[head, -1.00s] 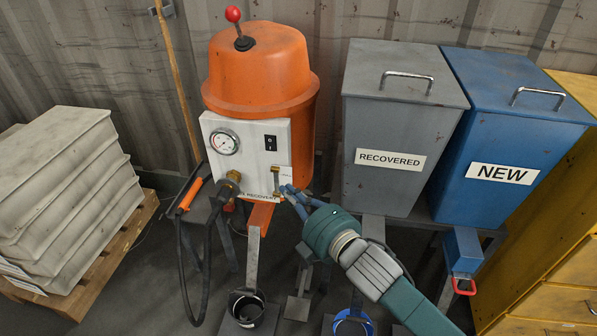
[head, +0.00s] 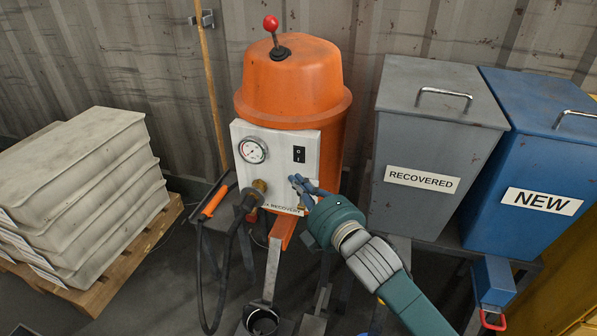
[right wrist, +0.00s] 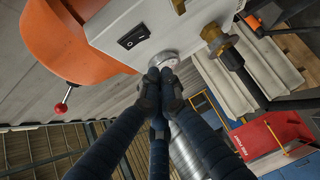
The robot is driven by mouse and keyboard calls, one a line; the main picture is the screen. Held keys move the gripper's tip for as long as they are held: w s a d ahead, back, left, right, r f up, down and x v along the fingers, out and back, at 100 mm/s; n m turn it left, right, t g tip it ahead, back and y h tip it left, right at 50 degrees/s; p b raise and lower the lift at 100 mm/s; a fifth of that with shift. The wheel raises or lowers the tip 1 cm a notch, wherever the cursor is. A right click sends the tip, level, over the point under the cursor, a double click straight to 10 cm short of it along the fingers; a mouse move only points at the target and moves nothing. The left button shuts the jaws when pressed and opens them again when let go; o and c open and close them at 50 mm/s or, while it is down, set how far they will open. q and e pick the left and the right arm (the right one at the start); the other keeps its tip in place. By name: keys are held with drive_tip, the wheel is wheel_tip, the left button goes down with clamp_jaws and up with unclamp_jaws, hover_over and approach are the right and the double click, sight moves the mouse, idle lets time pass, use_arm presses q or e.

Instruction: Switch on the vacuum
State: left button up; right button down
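The vacuum is an orange domed machine (head: 290,85) with a red-ball lever on top. Its white front panel (head: 243,183) carries a round gauge (head: 253,150) and a black rocker switch (head: 299,154). The switch also shows in the right wrist view (right wrist: 133,37). My right gripper (head: 296,182) is in front of the panel, just below the switch in the head view. In the right wrist view its fingers (right wrist: 162,70) are together, empty, and their tips overlap the round gauge. Whether they touch the panel cannot be told. My left gripper is not in view.
A brass fitting (head: 259,187) with a black hose sticks out of the panel's lower part. A grey RECOVERED bin (head: 425,145) and a blue NEW bin (head: 535,150) stand to the right. Stacked grey slabs (head: 85,190) lie on a pallet at the left.

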sight(299, 155)
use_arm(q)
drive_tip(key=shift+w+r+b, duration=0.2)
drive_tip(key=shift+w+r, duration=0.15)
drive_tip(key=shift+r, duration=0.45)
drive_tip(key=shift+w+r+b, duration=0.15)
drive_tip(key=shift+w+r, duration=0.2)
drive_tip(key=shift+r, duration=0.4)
use_arm(e)
drive_tip(key=shift+w+f, duration=0.2)
drive_tip(key=shift+w, duration=1.35)
drive_tip(key=shift+w+f, duration=0.15)
drive_tip(key=shift+w, duration=1.4)
drive_tip(key=shift+f, duration=0.1)
drive_tip(key=shift+w+d+f+n+b, duration=0.15)
drive_tip(key=shift+w+n+b, duration=0.2)
drive_tip(key=shift+b, duration=0.25)
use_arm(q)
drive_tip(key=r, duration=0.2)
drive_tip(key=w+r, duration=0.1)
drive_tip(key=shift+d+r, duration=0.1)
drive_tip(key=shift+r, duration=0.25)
